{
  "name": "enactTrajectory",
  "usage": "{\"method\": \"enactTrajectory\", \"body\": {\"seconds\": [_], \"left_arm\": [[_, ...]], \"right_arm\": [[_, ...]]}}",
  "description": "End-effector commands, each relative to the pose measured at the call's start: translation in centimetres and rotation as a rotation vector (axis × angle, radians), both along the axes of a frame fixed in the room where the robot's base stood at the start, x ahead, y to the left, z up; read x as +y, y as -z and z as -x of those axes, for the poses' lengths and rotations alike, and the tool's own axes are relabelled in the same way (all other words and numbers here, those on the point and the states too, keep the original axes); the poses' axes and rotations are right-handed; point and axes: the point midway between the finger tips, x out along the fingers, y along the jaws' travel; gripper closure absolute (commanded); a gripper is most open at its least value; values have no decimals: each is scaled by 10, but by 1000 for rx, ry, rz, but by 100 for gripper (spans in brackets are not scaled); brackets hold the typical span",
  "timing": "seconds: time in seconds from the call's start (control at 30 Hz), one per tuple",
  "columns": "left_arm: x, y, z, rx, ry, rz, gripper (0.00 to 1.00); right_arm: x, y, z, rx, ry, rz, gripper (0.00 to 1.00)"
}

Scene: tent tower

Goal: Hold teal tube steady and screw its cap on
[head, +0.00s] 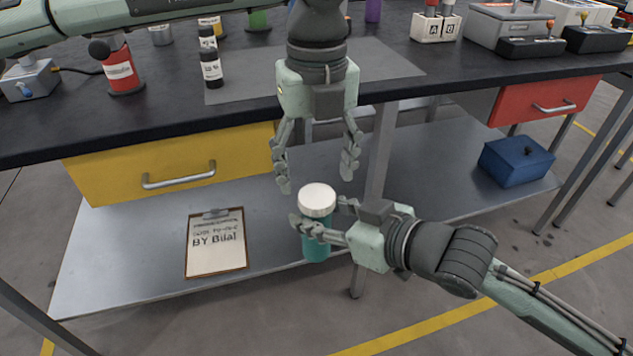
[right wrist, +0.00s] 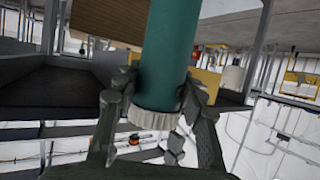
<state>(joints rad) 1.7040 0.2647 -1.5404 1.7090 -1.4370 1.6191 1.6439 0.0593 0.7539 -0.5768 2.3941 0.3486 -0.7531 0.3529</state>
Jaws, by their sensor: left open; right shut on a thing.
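The teal tube (head: 317,248) is upright in the air in front of the bench, with a white cap (head: 317,197) on its top end. My right gripper (head: 322,218) comes from the right and is shut around the tube just below the cap. In the right wrist view the tube (right wrist: 168,45) runs between the fingers, and the ribbed cap (right wrist: 148,122) shows at its lower end. How tightly the cap sits cannot be told. My left gripper (head: 315,177) points down, open and empty, with its fingertips apart on either side just above the cap.
The black bench top (head: 150,120) with a yellow drawer (head: 110,175) is behind my left gripper. A clipboard (head: 215,262) lies on the grey lower shelf (head: 120,270). A blue box (head: 516,160) stands on the shelf at right.

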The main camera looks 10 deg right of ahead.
Motion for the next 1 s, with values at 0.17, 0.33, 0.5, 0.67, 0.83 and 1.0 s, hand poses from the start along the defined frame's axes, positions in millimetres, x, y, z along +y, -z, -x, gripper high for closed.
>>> {"method": "enactTrajectory", "body": {"seconds": [0.17, 0.33, 0.5, 0.67, 0.83, 1.0], "left_arm": [[0, -9, 1, 2, 1, 0, 33], [0, -9, 1, 2, 1, 0, 29], [0, -9, 1, 2, 1, 0, 9], [0, -9, 1, 2, 1, 0, 9], [0, -10, 0, 1, 1, 0, 9], [-1, -27, 0, -2, 1, 2, 9]], "right_arm": [[0, -1, 0, -3, 0, -1, 100], [0, -1, 0, -3, 0, -1, 100], [0, -1, 0, -3, 0, -1, 100], [0, -1, 0, -3, 0, -1, 100], [0, -1, 0, -3, 0, -1, 100], [0, -1, 0, -3, 0, -1, 100]]}}
